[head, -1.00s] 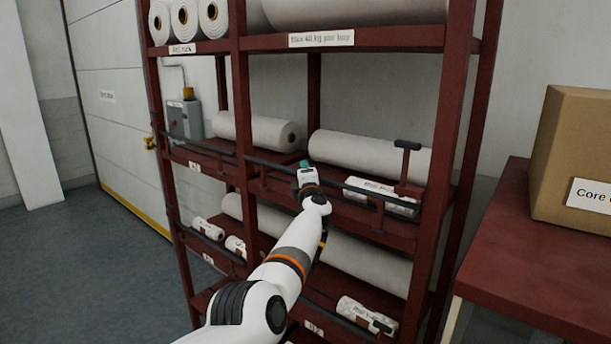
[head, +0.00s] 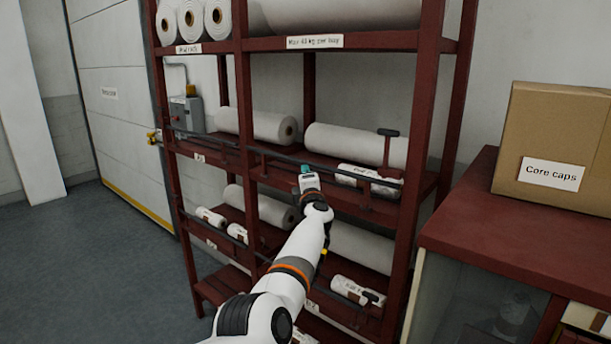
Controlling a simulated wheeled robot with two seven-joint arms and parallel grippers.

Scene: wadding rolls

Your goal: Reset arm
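One white arm of mine comes in from the bottom, left of the middle, so I take it for my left arm. Its orange-ringed forearm points up and away. My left gripper (head: 307,176) is in front of the red rack (head: 244,110), by the middle shelf's front rail. I see it from behind and small, so its fingers cannot be made out. I see nothing clearly held in it. My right gripper is out of view.
White rolls (head: 357,144) lie on the rack's shelves, with smaller wrapped rolls (head: 358,290) near the front. At right, a cardboard box (head: 540,130) labelled "Core caps" stands on a red-topped cabinet (head: 470,215). Open grey floor (head: 90,260) is at left.

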